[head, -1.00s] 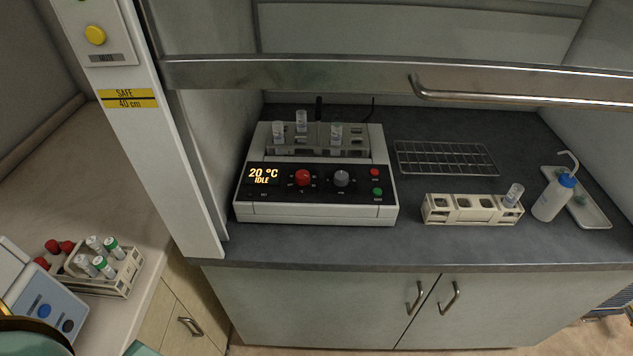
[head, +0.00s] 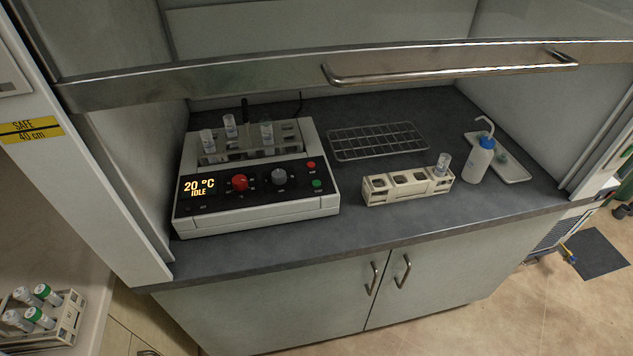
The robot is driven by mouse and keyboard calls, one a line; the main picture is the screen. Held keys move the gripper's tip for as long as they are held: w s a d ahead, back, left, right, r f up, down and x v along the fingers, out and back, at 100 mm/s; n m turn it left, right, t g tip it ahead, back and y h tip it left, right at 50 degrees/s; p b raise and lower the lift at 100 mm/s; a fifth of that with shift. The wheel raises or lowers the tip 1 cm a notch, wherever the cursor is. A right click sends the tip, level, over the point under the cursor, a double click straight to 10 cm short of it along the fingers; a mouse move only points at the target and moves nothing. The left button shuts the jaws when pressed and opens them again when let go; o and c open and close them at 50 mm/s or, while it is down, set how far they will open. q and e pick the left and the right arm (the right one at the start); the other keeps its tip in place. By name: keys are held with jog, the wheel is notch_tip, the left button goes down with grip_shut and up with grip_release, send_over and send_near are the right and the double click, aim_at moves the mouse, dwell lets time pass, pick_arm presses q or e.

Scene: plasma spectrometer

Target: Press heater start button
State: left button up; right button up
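The heater (head: 258,211) is a white block with a black front panel, standing on the dark worktop inside the fume hood. Its display (head: 199,187) reads 20 °C IDLE. The panel has a red knob (head: 240,182), a grey knob (head: 279,177), a small red button (head: 311,166) and a small green button (head: 317,184) at its right end. The button labels are too small to read. Several vials, among them one at the front left (head: 208,141), stand in the heater's metal rack. Neither of my grippers is in view.
The raised sash with its handle (head: 450,70) spans above the worktop (head: 350,222). Right of the heater are a wire rack (head: 377,142), a beige vial rack (head: 408,187) and a wash bottle (head: 479,160) by a white tray (head: 513,169). A tube rack (head: 62,335) stands at lower left.

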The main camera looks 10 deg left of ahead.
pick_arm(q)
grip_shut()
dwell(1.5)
